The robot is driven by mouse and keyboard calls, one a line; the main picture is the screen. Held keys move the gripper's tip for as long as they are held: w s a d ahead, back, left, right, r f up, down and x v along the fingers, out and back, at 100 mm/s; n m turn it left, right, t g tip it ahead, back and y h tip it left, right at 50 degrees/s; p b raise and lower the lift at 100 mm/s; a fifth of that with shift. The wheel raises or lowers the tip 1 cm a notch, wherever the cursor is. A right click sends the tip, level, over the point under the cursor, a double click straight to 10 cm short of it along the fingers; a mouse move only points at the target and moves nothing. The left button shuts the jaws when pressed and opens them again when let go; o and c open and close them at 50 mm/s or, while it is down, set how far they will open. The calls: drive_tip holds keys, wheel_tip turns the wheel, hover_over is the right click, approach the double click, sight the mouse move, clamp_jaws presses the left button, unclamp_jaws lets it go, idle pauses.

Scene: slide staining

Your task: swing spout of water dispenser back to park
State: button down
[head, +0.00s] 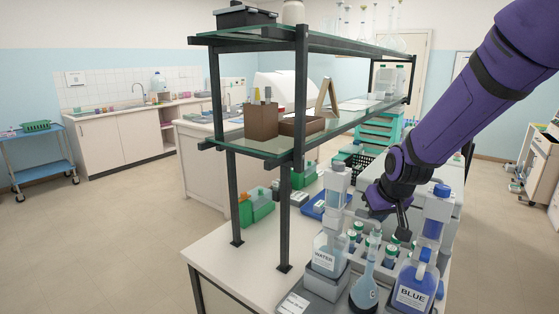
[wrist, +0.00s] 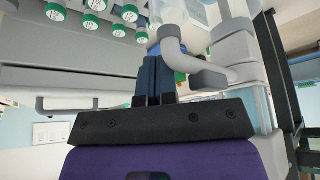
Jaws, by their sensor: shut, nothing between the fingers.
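The water dispenser (head: 327,256) stands on a grey base near the shelf post, its bottle labelled WATER and its pale column rising above. In the wrist view its pale column (wrist: 237,52) is at the right. In the head view my gripper (head: 404,232) is right of the water dispenser, and the spout is hard to make out.
A blue dispenser (head: 413,287) stands at the front right. A slim-necked flask (head: 364,292) is between the dispensers. Several green-capped vials (head: 391,246) stand behind it, also in the wrist view (wrist: 98,5). A black shelf post (head: 293,150) rises at the left.

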sight(372, 236)
drive_tip(key=shift+s+a, duration=0.25)
drive_tip(key=shift+s, duration=0.3)
drive_tip(key=shift+s+a, duration=0.2)
drive_tip(key=shift+s, duration=0.4)
drive_tip(key=shift+s+a, duration=0.65)
drive_tip(key=shift+s, duration=0.15)
drive_tip(key=shift+s+a, duration=0.75)
drive_tip(key=shift+a, duration=0.05)
